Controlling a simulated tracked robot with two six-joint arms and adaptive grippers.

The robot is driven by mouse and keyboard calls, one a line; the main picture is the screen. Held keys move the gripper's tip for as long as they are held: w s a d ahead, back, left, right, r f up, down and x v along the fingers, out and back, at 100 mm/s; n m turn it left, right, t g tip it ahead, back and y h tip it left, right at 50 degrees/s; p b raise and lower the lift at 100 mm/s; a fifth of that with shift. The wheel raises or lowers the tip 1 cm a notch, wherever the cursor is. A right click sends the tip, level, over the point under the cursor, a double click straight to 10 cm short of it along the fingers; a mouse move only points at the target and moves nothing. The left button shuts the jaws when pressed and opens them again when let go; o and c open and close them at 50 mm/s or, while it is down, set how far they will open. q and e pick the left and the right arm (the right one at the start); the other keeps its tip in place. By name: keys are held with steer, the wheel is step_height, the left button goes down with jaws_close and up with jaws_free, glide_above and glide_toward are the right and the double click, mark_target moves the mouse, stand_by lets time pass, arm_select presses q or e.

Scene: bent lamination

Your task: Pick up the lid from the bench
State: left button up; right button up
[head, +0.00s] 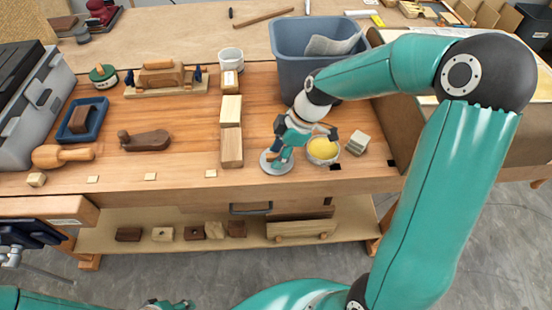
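A round grey disc (268,166), which looks like the lid, lies flat on the workbench (190,176) near its front edge. A small pot (323,158) with yellow contents stands just right of it, uncovered. My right gripper (290,150) is directly over the disc, with a finger covering part of it. The fingers overlap the disc in the picture, so I cannot tell whether they touch or hold it. My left arm shows only at the bottom left edge, and teal parts, likely my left gripper (168,303), are cut off at the bottom.
A blue-grey bin (290,65) stands behind my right gripper. A small block (357,142) is right of the pot. Stacked wooden blocks (231,145) stand left of the disc.

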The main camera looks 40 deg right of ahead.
jaws_close()
